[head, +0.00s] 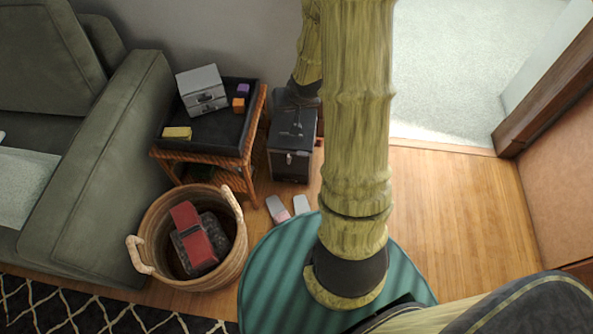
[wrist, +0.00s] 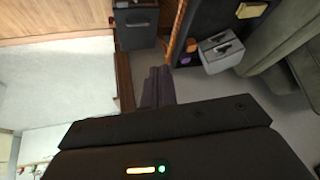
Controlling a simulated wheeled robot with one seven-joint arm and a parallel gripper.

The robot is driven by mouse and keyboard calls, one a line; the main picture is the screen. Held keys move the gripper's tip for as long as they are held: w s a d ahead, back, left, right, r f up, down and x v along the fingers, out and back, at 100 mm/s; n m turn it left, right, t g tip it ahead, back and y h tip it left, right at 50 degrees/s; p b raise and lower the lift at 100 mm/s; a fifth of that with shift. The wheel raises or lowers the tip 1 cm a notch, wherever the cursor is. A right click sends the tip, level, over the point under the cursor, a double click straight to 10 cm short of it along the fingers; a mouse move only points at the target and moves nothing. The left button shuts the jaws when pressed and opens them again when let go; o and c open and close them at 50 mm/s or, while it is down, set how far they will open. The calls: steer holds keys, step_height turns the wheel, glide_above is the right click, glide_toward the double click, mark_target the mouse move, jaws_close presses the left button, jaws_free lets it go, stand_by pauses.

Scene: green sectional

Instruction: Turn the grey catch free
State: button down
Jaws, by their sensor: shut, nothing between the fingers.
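A light grey box (head: 203,90) stands on the black tray top of a wicker side table, with small dark fittings on its front face. It also shows in the wrist view (wrist: 221,52). A dark grey box (head: 290,160) stands on the floor right of the table, with a small pale fitting on its front; it also shows in the wrist view (wrist: 136,26). I cannot tell which fitting is the grey catch. My gripper (wrist: 158,74) is shut and empty, apart from both boxes in the wrist view. In the head view my arm hides part of this area.
The black tray (head: 215,122) also holds a yellow block (head: 177,133), a purple block (head: 243,90) and an orange block (head: 239,105). A wicker basket (head: 148,225) with red and dark items stands in front. A green sofa (head: 95,170) is at left. Wood floor (head: 440,190) is clear at right.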

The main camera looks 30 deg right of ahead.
steer(key=w+d+f+m+t+b, duration=0.1)
steer(key=d+f+b, duration=0.15)
steer(key=f, duration=0.25)
steer(key=w+d+f+y+b, duration=0.1)
steer(key=f+b, duration=0.2)
steer(key=f, duration=0.3)
steer(key=w+d+f+m+t+b, duration=0.1)
steer(key=w+f+b, duration=0.15)
steer(key=f, duration=0.25)
steer(key=m+t+y+b, duration=0.3)
steer(key=m+t+b, duration=0.25)
steer(key=b, duration=1.15)
glide_toward(289, 158)
step_height(289, 158, up, 5)
steer(key=s+d, duration=0.2)
steer(key=d, duration=0.1)
steer(key=s+d+f+m+t+b, duration=0.2)
steer(key=s+f+m+t+b, duration=0.1)
steer(key=f+b, duration=0.5)
steer(key=shift+s+f+m+t, duration=0.2)
steer(key=shift+f+m+t, duration=0.35)
steer(key=shift+f+m, duration=0.4)
steer(key=shift+w, duration=0.1)
